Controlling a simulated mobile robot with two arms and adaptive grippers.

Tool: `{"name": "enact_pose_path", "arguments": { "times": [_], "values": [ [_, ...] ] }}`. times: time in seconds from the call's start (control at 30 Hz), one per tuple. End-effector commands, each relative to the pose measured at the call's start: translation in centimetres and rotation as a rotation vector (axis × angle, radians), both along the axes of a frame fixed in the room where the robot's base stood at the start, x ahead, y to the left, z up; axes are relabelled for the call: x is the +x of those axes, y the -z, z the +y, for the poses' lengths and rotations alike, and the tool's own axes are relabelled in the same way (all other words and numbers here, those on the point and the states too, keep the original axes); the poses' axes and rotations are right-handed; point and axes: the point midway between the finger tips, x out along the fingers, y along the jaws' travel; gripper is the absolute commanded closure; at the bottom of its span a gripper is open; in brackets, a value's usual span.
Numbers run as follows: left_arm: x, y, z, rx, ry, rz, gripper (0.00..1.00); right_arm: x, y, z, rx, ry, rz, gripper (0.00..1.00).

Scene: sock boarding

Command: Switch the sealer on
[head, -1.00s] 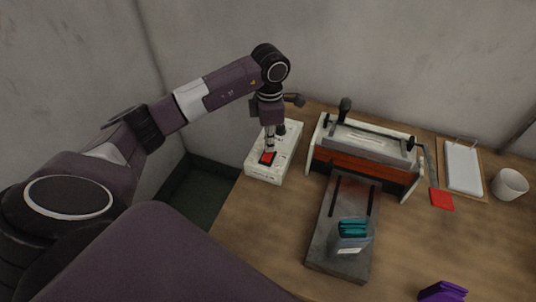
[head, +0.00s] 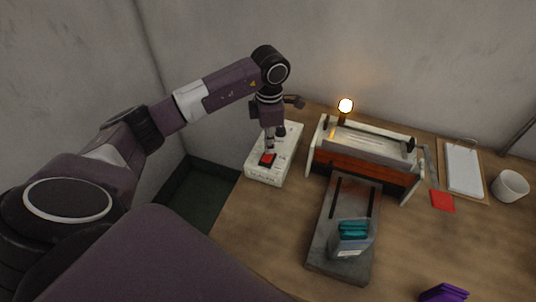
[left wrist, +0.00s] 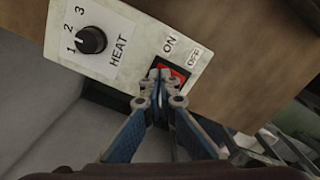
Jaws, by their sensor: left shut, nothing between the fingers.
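The sealer (head: 365,152) stands at the back of the table, a pale frame with an orange-red front bar. The black HEAT knob (left wrist: 91,40) has a scale of 1, 2, 3. My right gripper is not in view.
A grey plate (head: 328,245) in front of the sealer carries a clear packet with teal contents (head: 352,238). A red piece (head: 442,201), a clipboard (head: 463,168) and a white cup (head: 510,186) are at the right. Purple items (head: 443,292) lie at the front edge.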

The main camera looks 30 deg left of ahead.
Motion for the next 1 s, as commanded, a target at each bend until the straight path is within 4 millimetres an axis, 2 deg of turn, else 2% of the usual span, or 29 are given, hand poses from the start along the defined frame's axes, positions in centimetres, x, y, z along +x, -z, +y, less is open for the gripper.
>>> {"name": "enact_pose_path", "arguments": {
  "times": [0.1, 0.63, 1.0],
  "values": [
    [0.0, -1.4, 0.0, 0.0, 0.0, -0.001, 1.0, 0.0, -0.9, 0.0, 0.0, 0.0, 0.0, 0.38],
    [0.0, -5.6, 0.0, -0.001, 0.002, -0.002, 1.0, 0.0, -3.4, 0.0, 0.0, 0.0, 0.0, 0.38],
    [0.0, -6.1, 0.0, -0.001, 0.001, -0.001, 1.0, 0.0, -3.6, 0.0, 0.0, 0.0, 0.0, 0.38]
  ]
}}
